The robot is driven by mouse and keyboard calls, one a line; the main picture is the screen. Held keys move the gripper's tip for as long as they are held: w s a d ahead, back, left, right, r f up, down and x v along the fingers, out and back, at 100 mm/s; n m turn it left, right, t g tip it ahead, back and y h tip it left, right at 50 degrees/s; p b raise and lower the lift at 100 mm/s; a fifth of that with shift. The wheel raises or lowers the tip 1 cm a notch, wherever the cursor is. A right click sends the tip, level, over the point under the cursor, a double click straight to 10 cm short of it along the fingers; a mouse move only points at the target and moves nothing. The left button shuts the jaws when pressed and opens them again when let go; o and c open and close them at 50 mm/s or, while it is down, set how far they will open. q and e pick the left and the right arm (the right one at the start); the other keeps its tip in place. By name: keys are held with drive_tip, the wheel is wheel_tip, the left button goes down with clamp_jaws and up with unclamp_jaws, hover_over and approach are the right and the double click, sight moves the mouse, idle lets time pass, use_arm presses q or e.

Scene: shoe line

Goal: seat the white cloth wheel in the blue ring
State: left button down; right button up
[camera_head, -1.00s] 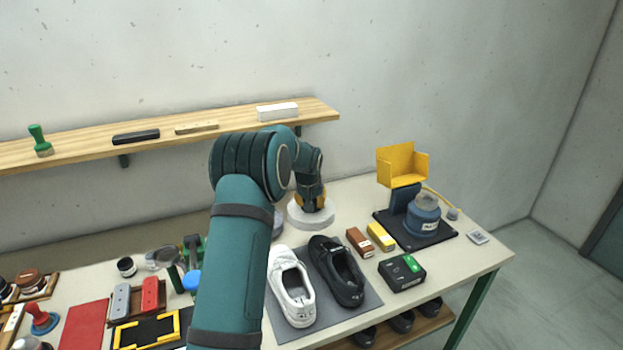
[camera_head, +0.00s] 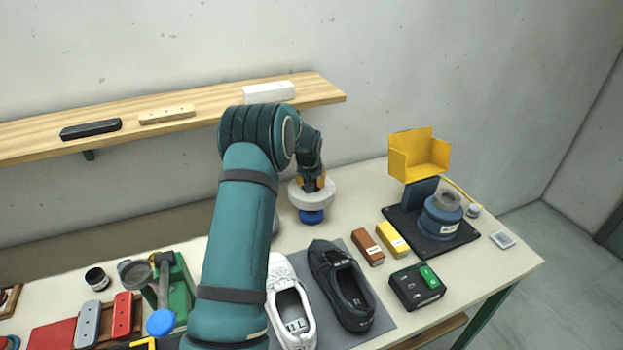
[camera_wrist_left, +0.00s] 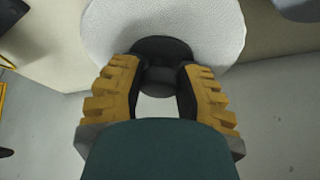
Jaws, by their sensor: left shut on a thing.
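The white cloth wheel (camera_head: 326,195) is a thick white disc. My left gripper (camera_head: 311,181) is shut on its dark hub from above and holds it roughly level over a small round blue base (camera_head: 312,217). In the left wrist view my left gripper's yellow fingers (camera_wrist_left: 160,68) close around the dark hub, with the white wheel (camera_wrist_left: 215,35) beyond. A blue round housing with a ring-like rim (camera_head: 440,216) and grey top stands at the right. I cannot tell for sure which blue part is the ring. My right gripper is not in view.
A yellow hood (camera_head: 420,157) rises behind the blue housing on a black plate (camera_head: 401,240). Brown (camera_head: 366,247) and yellow (camera_head: 393,240) blocks lie between wheel and housing. A black shoe (camera_head: 340,286), white shoe (camera_head: 288,305) and black-green box (camera_head: 416,287) are in front.

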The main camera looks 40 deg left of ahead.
sight(311, 195)
use_arm(q)
drive_tip(key=shift+s+d+f, duration=0.15)
drive_tip(key=shift+f, duration=0.25)
drive_tip(key=shift+f+b, duration=1.4)
drive_tip(key=shift+f, duration=1.05)
drive_tip(key=shift+s+b, duration=0.1)
drive_tip(key=shift+b, duration=0.2)
drive_tip(key=shift+f+b, duration=0.45)
drive_tip(key=shift+f, duration=0.15)
drive_tip(key=c, duration=1)
unclamp_jaws()
drive_tip(key=shift+p+v, duration=2.6)
drive_tip(key=shift+v, duration=2.95)
